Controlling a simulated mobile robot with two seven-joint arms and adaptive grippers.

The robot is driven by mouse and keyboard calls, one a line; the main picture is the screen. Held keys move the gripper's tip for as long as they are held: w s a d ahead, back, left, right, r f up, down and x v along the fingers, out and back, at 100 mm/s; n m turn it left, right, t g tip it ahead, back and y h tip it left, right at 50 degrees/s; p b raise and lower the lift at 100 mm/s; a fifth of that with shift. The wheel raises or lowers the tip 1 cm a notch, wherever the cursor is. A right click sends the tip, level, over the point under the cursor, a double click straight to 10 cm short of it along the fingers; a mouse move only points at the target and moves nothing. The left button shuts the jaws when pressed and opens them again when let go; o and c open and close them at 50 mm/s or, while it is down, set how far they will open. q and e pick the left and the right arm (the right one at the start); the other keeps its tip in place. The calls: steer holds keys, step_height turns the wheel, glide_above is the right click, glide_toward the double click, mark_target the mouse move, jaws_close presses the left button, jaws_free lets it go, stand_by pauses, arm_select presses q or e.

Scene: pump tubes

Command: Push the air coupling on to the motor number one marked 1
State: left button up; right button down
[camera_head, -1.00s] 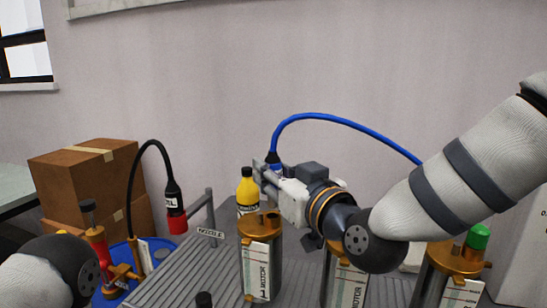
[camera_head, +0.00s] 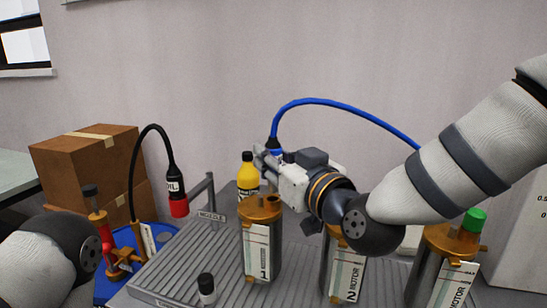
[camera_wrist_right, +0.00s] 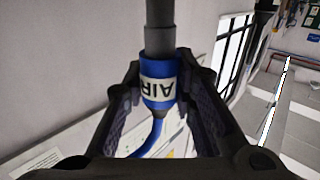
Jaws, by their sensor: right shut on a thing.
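My right gripper (camera_head: 265,160) is shut on the air coupling, which shows in the right wrist view as a blue collar with a white AIR label (camera_wrist_right: 158,90) between the two fingers. In the head view the fingers mostly hide it; its dark end (camera_head: 273,144) and blue hose (camera_head: 330,102) rise above them. The motor marked 1 (camera_head: 258,252) is a grey cylinder with a brass top (camera_head: 262,208) and a white label. It stands upright, below and in front of the gripper, and the coupling looks apart from it. My left gripper is out of view; only its arm shows.
The motor marked 2 (camera_head: 345,275) stands under my right wrist, and another motor with a green cap (camera_head: 474,219) is further right. A yellow bottle (camera_head: 248,175) stands behind motor 1. An oil coupling (camera_head: 175,190) hangs at left. Brown boxes (camera_head: 85,165) are behind it.

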stand_by(0.4)
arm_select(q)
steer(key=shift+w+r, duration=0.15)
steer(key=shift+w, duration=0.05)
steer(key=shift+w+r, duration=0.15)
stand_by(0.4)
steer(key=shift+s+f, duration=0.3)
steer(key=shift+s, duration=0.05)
arm_select(e)
steer(key=shift+f, duration=2.05)
steer(key=c, duration=1.2)
jaws_free()
steer(key=shift+c, duration=0.2)
steer(key=v, duration=1.2)
